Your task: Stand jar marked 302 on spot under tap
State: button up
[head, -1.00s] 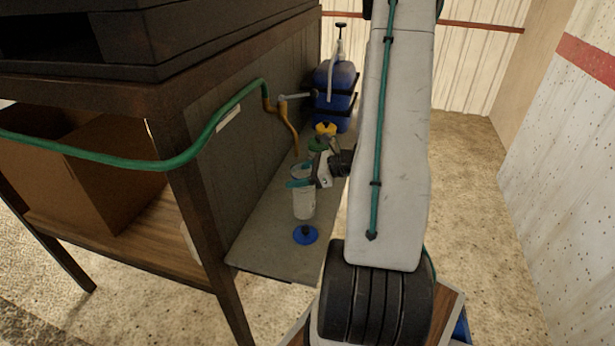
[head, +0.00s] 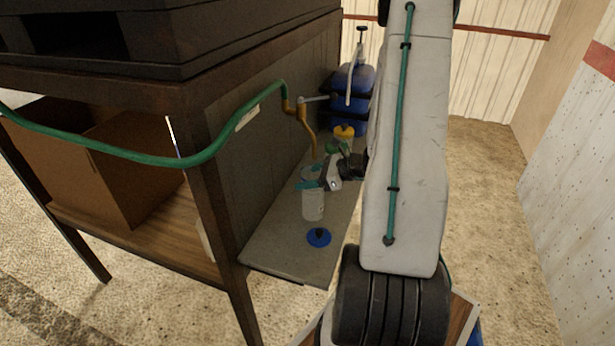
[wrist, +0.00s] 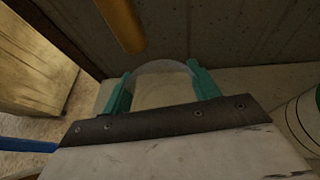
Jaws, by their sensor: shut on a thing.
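A pale, see-through jar (head: 312,206) is upright over the narrow grey shelf. My gripper (head: 311,186) has its teal fingers shut on the jar's upper part. In the wrist view my gripper (wrist: 160,88) has one finger on each side of the jar (wrist: 160,70), whose round rim shows. No number is readable on it. The brass tap (head: 308,130) comes from the panel, its spout end just above and behind the jar; the tap pipe (wrist: 122,24) also shows beyond the jar's rim. I cannot tell if the jar touches the shelf. The spot under the tap is not visible.
A blue disc with a dark knob (head: 319,237) lies on the shelf (head: 285,255) in front of the jar. Behind my gripper stand a green-topped item (head: 332,146), a yellow-topped one (head: 344,131) and a blue canister (head: 354,85). A green hose (head: 150,158) crosses the rack's left side.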

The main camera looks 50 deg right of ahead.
jog(key=shift+f, duration=0.45)
jog(key=o, duration=1.4)
jog(key=v, duration=0.8)
jog(key=shift+a, duration=0.1)
